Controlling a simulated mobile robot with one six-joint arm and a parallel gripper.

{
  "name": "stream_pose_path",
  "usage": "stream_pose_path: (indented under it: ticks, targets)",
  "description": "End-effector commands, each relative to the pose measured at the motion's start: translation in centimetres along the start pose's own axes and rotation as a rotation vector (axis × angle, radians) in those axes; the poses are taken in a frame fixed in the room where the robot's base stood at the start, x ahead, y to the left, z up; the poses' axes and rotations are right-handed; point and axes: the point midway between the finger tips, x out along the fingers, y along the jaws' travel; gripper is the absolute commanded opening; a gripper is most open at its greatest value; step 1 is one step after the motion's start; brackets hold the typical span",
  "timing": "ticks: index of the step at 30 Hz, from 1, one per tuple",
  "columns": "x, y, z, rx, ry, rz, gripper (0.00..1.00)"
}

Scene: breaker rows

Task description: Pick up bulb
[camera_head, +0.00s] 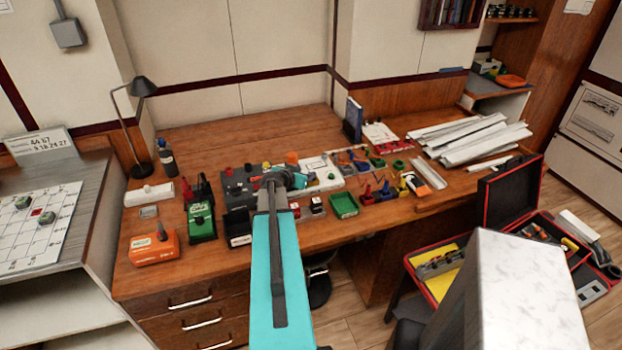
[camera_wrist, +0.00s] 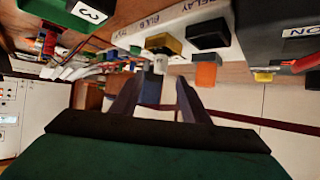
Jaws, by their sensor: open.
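In the wrist view, which looks upside down, a white panel (camera_wrist: 185,22) carries the words BULB and RELAY. A gold-coloured socket (camera_wrist: 163,42) by the BULB label has a small pale piece, apparently the bulb (camera_wrist: 160,64), sticking out of it. My gripper (camera_wrist: 157,86) is open, one finger on each side of the line to the bulb. I cannot tell whether either finger touches it. In the head view my gripper is over the middle of the desk by the white panel (camera_head: 322,172); my arm hides much there, and I cannot make out the bulb.
An orange block (camera_wrist: 207,72) sits in a black socket (camera_wrist: 208,36) beside the bulb. A dark grey box (camera_head: 240,190) is left of the panel, and a green bin (camera_head: 344,205) lies in front. White trunking pieces (camera_head: 475,138) lie at the right. Bare desk (camera_head: 235,135) shows behind.

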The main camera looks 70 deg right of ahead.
Motion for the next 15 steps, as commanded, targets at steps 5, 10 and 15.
stream_pose_path:
  ticks: [5, 10, 15]
  targets:
    - [0.2, 0.0, -0.1, 0.000, 0.000, 0.001, 0.42]
    - [1.0, 0.0, -0.3, 0.000, -0.001, 0.001, 0.42]
    - [2.3, 0.0, -0.5, 0.000, -0.001, 0.002, 0.42]
